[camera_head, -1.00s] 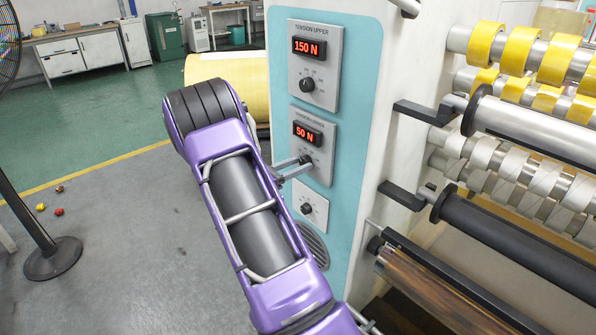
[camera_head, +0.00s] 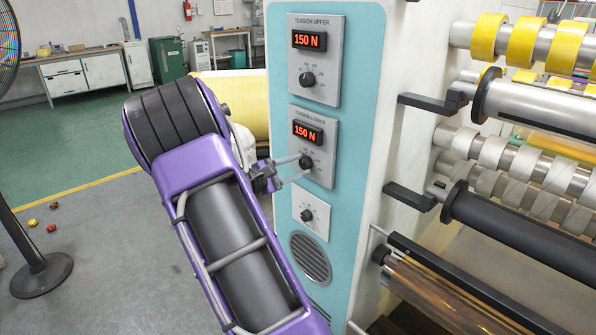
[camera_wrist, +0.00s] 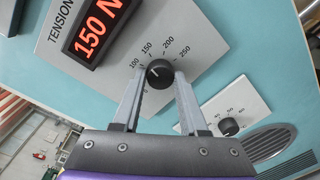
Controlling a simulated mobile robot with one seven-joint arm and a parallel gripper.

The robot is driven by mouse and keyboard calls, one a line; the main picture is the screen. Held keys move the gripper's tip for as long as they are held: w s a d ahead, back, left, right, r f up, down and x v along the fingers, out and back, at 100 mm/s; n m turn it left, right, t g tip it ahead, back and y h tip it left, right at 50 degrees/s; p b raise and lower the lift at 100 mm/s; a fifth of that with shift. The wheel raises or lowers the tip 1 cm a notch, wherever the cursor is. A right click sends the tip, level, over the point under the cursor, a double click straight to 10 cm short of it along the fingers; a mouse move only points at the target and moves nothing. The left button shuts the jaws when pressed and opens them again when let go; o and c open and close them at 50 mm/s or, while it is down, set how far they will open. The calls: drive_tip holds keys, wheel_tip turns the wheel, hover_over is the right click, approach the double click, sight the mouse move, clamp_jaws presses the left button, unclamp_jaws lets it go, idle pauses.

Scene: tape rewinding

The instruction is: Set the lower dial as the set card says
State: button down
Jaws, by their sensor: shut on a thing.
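The lower tension dial (camera_head: 306,162) is a black knob on a grey plate labelled TENSION LOWER. Its red display (camera_head: 307,132) reads 150 N. In the wrist view the black knob (camera_wrist: 159,73) has a scale around it with 100, 150, 200 and 250 legible. My gripper (camera_head: 302,167) is shut on this knob, with one finger on each side. The upper dial (camera_head: 307,79) sits above it, and its display (camera_head: 309,40) also reads 150 N. I cannot make out a set card in these views.
A smaller knob (camera_head: 307,215) on a white plate and a round vent (camera_head: 310,257) are below on the turquoise panel. Black brackets and rollers (camera_head: 520,230) jut out at the right. A yellow roll (camera_head: 235,100) stands behind my arm.

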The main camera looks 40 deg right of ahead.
drive_tip(key=shift+m, duration=1)
drive_tip(key=shift+c, duration=2.2)
unclamp_jaws()
drive_tip(key=s+a+r+p, duration=0.1)
drive_tip(key=a, duration=1.6)
drive_tip(key=shift+s+a, duration=0.15)
drive_tip(key=shift+a, duration=0.05)
